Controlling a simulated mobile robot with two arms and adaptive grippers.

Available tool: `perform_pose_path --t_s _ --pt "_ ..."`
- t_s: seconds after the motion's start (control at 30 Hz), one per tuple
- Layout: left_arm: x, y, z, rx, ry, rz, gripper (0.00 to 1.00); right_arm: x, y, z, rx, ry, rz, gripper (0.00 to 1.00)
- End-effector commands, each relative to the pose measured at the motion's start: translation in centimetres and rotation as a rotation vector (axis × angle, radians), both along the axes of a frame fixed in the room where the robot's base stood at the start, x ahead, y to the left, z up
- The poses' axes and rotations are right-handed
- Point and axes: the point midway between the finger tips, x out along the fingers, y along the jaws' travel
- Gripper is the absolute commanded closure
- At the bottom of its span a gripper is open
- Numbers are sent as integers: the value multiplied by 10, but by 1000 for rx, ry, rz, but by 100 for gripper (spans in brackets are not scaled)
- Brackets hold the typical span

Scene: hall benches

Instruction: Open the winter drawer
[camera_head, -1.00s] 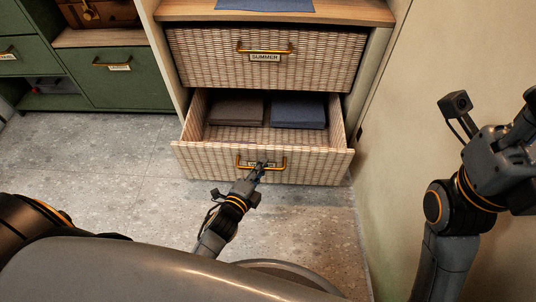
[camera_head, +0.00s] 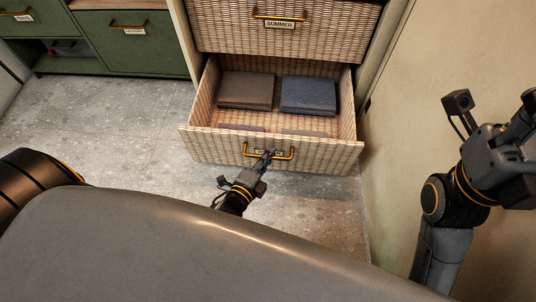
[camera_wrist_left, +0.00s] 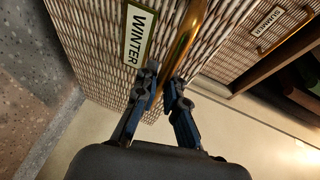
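The winter drawer (camera_head: 335,158) is a woven wicker drawer, pulled well out below the summer drawer. Its brass handle (camera_head: 291,154) sits on the front, and its WINTER label (camera_wrist_left: 138,35) reads clearly in the left wrist view. My left gripper (camera_head: 268,154) is at this handle. In the left wrist view its two dark fingers (camera_wrist_left: 162,82) stand on either side of the brass bar (camera_wrist_left: 182,45), closed on it. My right gripper (camera_head: 524,115) is raised at the right edge, away from the drawers, and its fingertips do not show clearly.
Folded brown cloth (camera_head: 246,90) and blue cloth (camera_head: 308,95) lie in the open drawer, with more items low behind its front. The summer drawer (camera_head: 330,35) above is shut. A pale wall (camera_head: 440,50) bounds the right. Stone floor (camera_head: 110,115) is clear at left.

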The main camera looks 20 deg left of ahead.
Motion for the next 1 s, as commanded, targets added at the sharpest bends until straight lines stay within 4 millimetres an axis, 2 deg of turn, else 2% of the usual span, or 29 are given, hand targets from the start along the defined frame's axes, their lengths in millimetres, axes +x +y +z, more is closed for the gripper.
perform_pose_path --t_s 0.03,0.1,0.13,0.4,0.5,0.67,1.0 --pt "0 0 -1 0 2 1 82 0 0 0 0 0 0 60" --pt "0 0 -1 0 2 1 68 0 0 0 0 0 0 60" --pt "0 0 0 0 1 1 66 0 0 0 0 0 0 60" --pt "-1 0 0 0 1 1 66 0 0 -1 -1 2 -1 60" --pt "-6 1 0 0 2 1 66 0 0 -1 -1 2 -1 60" --pt "-32 4 4 0 4 1 66 0 0 0 0 1 -1 60" --pt "-99 12 18 0 5 1 66 0 0 0 0 0 0 60"
